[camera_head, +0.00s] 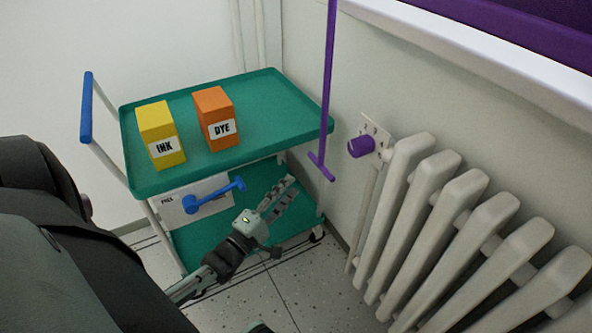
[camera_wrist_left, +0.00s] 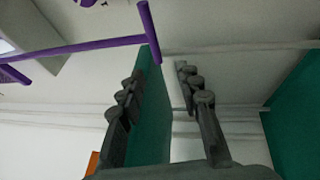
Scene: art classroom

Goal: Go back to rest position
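My left gripper (camera_head: 284,190) is in front of the teal cart (camera_head: 275,92), beside its right end and below the top tray. Its two fingers are apart with nothing seen held between them. In the left wrist view the open fingers (camera_wrist_left: 160,100) show with the teal tray edge (camera_wrist_left: 153,105) behind the gap. A purple rod with a T-shaped end (camera_head: 322,165) hangs to the right of the gripper, apart from it in the head view; it also shows in the wrist view (camera_wrist_left: 148,30). My right gripper is not in view.
A yellow INK box (camera_head: 158,128) and an orange DYE box (camera_head: 213,115) stand on the cart's top tray. A blue lever (camera_head: 215,194) is on a white panel below. A purple valve knob (camera_head: 360,146) and a white radiator (camera_head: 440,220) are at the right.

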